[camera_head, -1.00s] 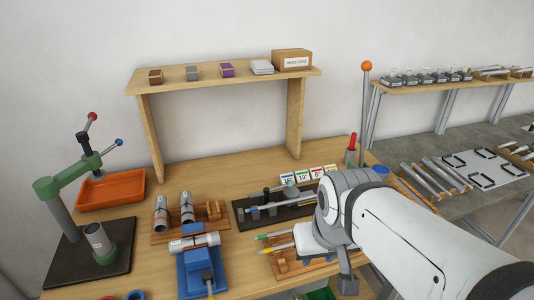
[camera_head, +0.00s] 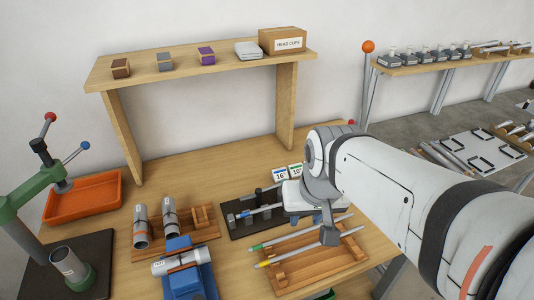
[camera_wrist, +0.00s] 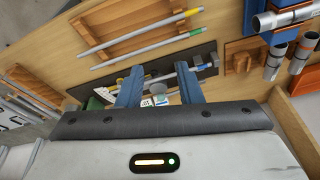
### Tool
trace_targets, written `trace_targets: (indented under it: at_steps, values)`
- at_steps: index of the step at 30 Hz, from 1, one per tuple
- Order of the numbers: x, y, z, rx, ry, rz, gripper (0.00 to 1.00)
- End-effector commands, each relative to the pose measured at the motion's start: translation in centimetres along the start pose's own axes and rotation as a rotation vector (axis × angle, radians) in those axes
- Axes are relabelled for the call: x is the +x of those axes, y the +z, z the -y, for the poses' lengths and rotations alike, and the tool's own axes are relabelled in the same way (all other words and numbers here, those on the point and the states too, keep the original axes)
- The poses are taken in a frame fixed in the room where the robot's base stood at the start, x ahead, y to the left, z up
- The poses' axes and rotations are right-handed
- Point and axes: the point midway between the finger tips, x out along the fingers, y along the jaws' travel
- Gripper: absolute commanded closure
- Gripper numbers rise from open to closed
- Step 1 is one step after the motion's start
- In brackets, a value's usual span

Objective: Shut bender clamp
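The bender is a dark base plate (camera_head: 234,232) with grey posts and blocks, at the middle of the bench. A grey rod with a blue band lies across it. I cannot clearly tell the clamp from the other bender parts. My gripper (camera_head: 318,219) is above the plate's right end, which it partly hides. In the wrist view the two blue fingers (camera_wrist: 159,68) are apart and empty, with the dark plate (camera_wrist: 208,50) and its rod beyond them. The gap between fingers and bender is hard to judge.
A wooden rack (camera_head: 318,265) with two rods lies in front of the bender. A blue vise (camera_head: 190,281) holding a tube and a wooden tube rack (camera_head: 205,221) stand left. Number cards (camera_head: 280,174) stand behind. A wooden shelf (camera_head: 205,75) spans the back.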

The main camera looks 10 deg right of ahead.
Motion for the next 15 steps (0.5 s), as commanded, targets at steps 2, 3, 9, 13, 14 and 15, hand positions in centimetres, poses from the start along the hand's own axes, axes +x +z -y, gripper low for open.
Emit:
trace_targets:
  at_steps: [2,3,9,13,14,15]
  values:
    - [0.3,-1.9,-0.2,0.091,-0.016,0.029,0.67]
    - [0.5,-2.9,-0.1,0.142,-0.029,0.045,0.67]
    - [2.6,-8.8,0.0,0.425,-0.088,0.130,0.67]
    - [4.7,-12.5,-0.3,0.613,-0.122,0.189,0.67]
    - [5.2,-13.3,-0.4,0.656,-0.129,0.203,0.67]
    - [6.0,-14.4,-0.6,0.714,-0.140,0.221,0.67]
